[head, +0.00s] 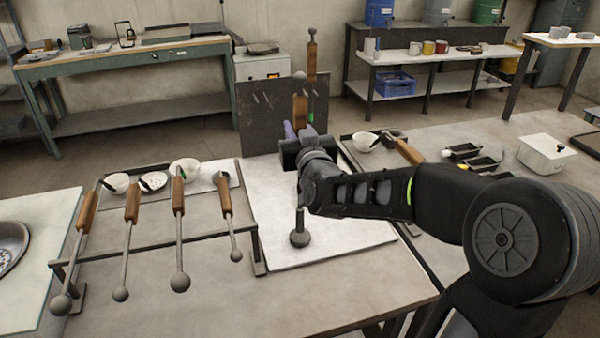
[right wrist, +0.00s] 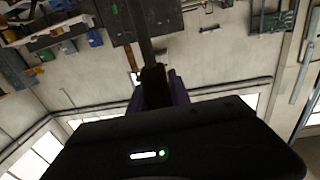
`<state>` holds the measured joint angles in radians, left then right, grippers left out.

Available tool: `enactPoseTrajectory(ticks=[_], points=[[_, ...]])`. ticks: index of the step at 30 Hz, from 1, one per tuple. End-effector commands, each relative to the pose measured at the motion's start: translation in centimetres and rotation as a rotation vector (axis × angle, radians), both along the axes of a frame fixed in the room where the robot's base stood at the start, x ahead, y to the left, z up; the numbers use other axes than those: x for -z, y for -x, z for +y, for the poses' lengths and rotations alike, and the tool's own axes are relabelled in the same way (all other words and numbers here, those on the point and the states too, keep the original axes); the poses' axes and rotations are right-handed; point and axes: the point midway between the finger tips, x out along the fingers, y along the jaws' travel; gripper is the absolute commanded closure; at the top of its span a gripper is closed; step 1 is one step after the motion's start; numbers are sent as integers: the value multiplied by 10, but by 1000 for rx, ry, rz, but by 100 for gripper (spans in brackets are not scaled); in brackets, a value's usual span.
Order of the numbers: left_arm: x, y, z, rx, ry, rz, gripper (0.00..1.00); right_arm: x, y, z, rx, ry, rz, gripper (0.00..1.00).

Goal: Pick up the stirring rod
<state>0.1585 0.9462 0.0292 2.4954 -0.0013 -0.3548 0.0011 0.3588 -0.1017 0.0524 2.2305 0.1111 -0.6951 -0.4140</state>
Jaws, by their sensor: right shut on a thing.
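My right gripper (head: 297,137) is above the white tray and is shut on a stirring rod. The rod's wooden handle (head: 300,109) rises above the gripper, with a grey knob at its top. Its middle is hidden by my gripper and arm. A short shaft with a round grey end (head: 300,238) shows below, over the tray; whether it touches is unclear. My left gripper is not in view.
Several similar rods lie across a rack (head: 160,243) on the left. A white tray (head: 345,225) lies under the gripper, before a dark upright board (head: 257,115). Bowls (head: 184,171) stand behind the rack. A white box (head: 546,154) stands at right.

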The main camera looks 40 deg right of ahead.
Motion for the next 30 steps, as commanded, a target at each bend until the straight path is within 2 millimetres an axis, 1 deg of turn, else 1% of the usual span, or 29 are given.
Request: enactPoseTrajectory(ticks=[1, 5, 30], points=[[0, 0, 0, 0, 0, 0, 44, 0, 0, 0, 0, 0, 0, 89], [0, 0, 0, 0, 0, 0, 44, 0, 0, 0, 0, 0, 0, 100], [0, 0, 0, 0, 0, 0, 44, 0, 0, 0, 0, 0, 0, 100]])
